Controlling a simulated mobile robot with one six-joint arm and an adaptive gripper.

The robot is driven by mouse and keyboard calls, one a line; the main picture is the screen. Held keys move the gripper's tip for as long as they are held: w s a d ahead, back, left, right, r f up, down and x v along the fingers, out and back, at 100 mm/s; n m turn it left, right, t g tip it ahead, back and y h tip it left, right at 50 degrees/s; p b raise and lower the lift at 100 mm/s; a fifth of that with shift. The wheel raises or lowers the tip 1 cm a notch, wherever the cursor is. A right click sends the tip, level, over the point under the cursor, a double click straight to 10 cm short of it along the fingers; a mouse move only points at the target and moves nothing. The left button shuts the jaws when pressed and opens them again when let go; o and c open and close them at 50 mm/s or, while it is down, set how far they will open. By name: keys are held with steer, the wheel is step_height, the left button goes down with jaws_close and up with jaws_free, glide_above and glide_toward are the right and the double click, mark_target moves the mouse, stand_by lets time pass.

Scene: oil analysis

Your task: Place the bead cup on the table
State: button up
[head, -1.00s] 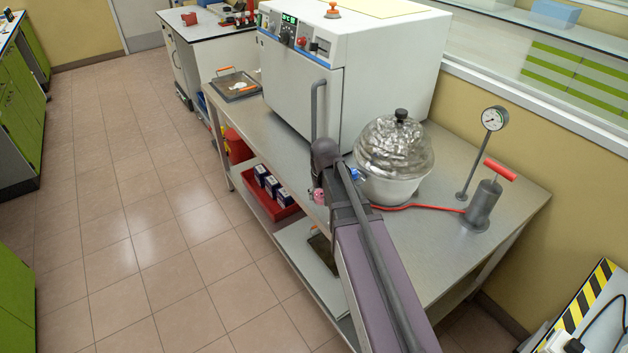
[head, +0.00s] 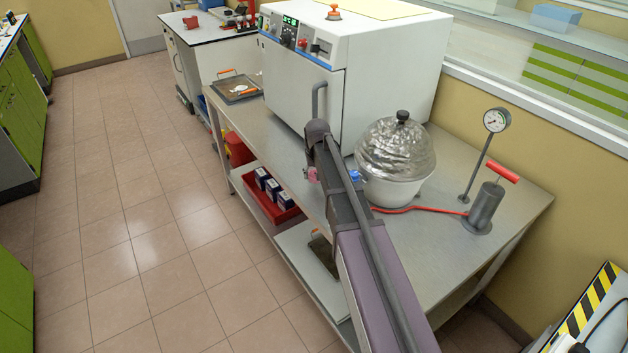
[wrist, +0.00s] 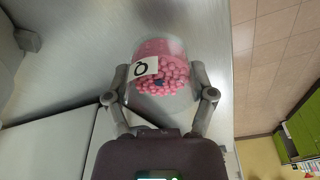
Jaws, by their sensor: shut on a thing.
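The bead cup (wrist: 163,72) is a clear cup with pink beads and a white label with a dark mark. In the wrist view my gripper (wrist: 160,88) has its two fingers closed on the cup's sides. In the head view my arm hides most of the gripper, and only a bit of pink (head: 311,174) shows beside it, by the table's front edge. The table (head: 455,255) is a grey metal bench with a lower shelf. I cannot tell whether the cup touches the tabletop.
A white oven (head: 360,75) stands on the table behind my arm. A domed desiccator (head: 397,160), a red hose (head: 420,209), a gauge (head: 495,120) and a hand pump (head: 485,207) are to the right. A tray (head: 236,88) lies at the far left end. Bare tabletop shows between tray and arm.

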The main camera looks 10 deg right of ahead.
mark_target(314, 179)
steer(key=shift+w, duration=0.1)
steer(key=shift+w, duration=0.3)
steer(key=shift+w+f+b, duration=0.25)
steer(key=shift+f+b, duration=1.6)
steer(key=shift+f, duration=0.2)
steer(key=o, duration=1.1)
steer(key=shift+r, duration=0.3)
steer(key=r+p, duration=0.4)
steer(key=s+r+p, duration=0.1)
steer(key=r+p, duration=0.2)
steer(key=p, duration=0.1)
steer(key=r+p, duration=0.4)
steer(key=shift+s+r, duration=0.35)
steer(key=shift+s, duration=0.05)
